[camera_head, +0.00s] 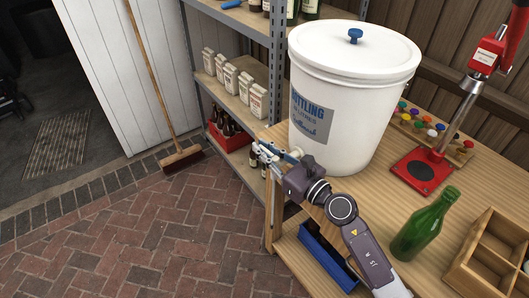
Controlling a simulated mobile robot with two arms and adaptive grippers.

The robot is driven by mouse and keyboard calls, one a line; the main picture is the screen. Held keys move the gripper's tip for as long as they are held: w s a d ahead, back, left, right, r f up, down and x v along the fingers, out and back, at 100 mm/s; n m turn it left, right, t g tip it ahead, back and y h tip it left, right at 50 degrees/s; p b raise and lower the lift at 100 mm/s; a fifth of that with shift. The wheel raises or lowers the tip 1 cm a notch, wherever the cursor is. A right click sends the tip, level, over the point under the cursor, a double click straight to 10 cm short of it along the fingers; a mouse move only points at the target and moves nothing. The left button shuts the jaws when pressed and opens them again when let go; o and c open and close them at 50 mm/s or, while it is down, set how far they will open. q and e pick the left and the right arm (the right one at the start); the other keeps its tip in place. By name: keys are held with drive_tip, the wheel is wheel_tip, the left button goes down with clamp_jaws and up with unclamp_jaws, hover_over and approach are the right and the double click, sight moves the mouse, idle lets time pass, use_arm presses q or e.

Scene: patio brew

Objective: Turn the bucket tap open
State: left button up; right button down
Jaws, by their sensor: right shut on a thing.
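The white lidded bucket (345,100) with a bottling label stands on the wooden bench at its left edge. Its tap (293,156) sticks out low on the left side, mostly hidden by my right gripper. My right gripper (268,156) reaches in from the lower right and is shut on the tap. The tap's lever and its exact angle cannot be made out. My left gripper is not in view.
A green bottle (424,227), a wooden crate (487,255) and a red bench capper (422,171) stand on the bench to the right. A shelf rack (279,65) stands behind at the left. A broom (181,158) leans against the wall. The brick floor is clear.

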idle(0.3)
drive_tip(key=c, duration=2)
unclamp_jaws()
drive_tip(key=shift+c, duration=0.2)
drive_tip(key=v, duration=1.2)
drive_tip(key=shift+o, duration=0.3)
drive_tip(key=shift+d, duration=0.1)
